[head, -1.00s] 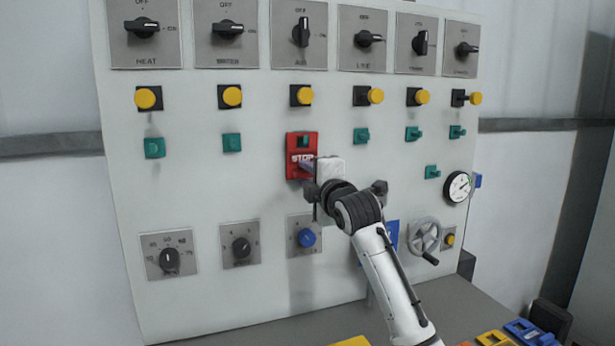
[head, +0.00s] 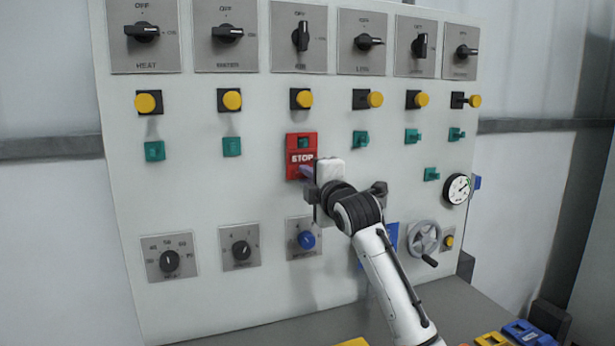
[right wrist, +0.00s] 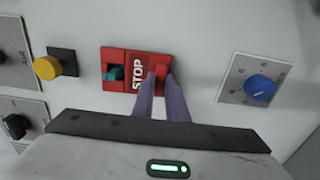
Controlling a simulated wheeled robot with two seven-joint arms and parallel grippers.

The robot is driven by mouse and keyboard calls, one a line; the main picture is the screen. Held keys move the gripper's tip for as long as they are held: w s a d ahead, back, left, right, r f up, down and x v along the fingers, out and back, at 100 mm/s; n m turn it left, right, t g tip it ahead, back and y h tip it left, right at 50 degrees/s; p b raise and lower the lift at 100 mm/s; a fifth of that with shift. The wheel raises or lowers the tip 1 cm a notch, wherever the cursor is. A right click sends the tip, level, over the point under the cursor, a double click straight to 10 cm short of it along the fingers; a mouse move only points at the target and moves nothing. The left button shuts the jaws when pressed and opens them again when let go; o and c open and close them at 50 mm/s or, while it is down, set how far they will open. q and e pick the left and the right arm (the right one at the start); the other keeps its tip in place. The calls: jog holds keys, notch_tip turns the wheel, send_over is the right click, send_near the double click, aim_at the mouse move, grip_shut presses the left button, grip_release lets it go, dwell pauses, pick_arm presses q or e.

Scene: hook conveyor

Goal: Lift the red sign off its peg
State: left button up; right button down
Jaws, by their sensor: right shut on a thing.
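The red sign (head: 293,168) with white STOP lettering hangs flat near the middle of the upright panel. A teal peg (head: 303,142) shows in the opening at its top. In the right wrist view the sign (right wrist: 110,54) appears turned sideways, with the peg (right wrist: 115,72) at its left end. My right gripper (right wrist: 161,78) has its two purple fingers closed on the lower end of the sign, past the lettering. In the head view the right gripper (head: 306,172) reaches the sign's lower right part from the front. My left gripper is in neither view.
A yellow button (head: 303,97) sits above the sign and a blue knob (head: 307,240) below it. Other teal pegs (head: 232,145) stand in the same row. A handwheel (head: 424,238) and gauge (head: 457,188) are at the right. Bare panel lies around the sign.

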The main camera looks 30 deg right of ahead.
jog(key=shift+r, duration=0.3)
jog(key=shift+s, duration=0.15)
jog(key=p+v, duration=0.1)
jog(key=v, duration=1.1)
jog(key=shift+s+a, duration=0.15)
jog(key=shift+s, duration=0.15)
dwell(1.1)
jog(key=shift+f, duration=0.1)
